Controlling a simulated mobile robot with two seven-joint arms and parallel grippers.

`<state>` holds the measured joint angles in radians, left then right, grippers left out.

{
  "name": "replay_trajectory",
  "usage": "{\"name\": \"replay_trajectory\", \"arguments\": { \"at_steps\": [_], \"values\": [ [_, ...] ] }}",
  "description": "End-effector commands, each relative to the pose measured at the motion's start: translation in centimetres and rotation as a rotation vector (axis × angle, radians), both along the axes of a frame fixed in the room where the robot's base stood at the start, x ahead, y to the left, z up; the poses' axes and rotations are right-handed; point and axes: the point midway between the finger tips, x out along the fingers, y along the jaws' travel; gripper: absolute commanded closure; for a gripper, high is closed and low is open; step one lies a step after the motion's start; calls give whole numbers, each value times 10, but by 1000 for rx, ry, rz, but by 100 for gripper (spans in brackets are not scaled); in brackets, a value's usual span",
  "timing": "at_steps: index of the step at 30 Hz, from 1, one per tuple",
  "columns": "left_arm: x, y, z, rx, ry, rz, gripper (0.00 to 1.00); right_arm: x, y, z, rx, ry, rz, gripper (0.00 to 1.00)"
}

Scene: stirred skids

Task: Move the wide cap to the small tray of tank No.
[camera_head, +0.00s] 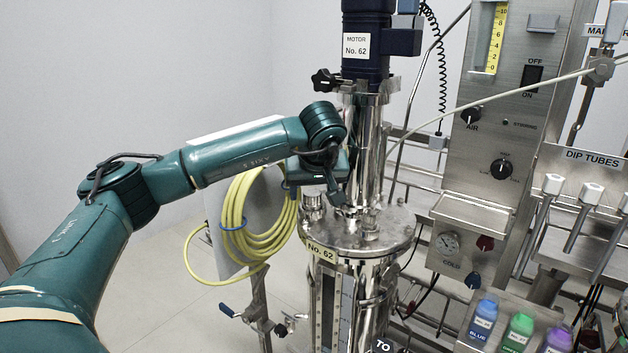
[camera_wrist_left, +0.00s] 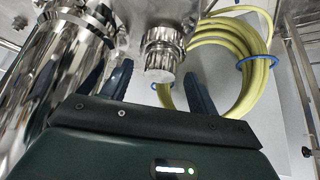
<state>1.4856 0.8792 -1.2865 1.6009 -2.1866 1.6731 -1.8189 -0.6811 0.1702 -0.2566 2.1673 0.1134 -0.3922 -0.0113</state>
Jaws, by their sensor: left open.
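The steel tank (camera_head: 360,240) labelled No. 62 stands in the middle of the head view, with fittings on its round lid. A wide ribbed metal cap (camera_head: 312,203) sits at the left of the lid; it also shows in the left wrist view (camera_wrist_left: 162,58). My left gripper (camera_head: 316,190) is open over the left edge of the lid. In the left wrist view its two dark fingers (camera_wrist_left: 158,85) are spread, with the cap between and just beyond them. I cannot tell whether they touch it. My right gripper is not in view.
The tank's motor column (camera_head: 368,110) rises close beside my left gripper. A coiled yellow hose (camera_head: 240,225) hangs behind it. A steel panel has an open-topped ledge (camera_head: 480,210) to the right. Blue, green and purple capped bottles (camera_head: 518,330) stand at the lower right.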

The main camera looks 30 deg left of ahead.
Motion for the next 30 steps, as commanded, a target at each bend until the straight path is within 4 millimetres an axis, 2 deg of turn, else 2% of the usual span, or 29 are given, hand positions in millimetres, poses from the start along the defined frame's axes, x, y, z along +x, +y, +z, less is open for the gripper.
{"name": "replay_trajectory", "arguments": {
  "at_steps": [9, 27, 30],
  "values": [
    [1, 1, -3, 0, 0, 0, 40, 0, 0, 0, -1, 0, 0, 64],
    [1, 1, -2, 0, 0, 0, 89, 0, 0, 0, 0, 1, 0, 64],
    [1, 1, -2, 0, 0, 0, 90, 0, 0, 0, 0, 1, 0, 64]
  ]
}}
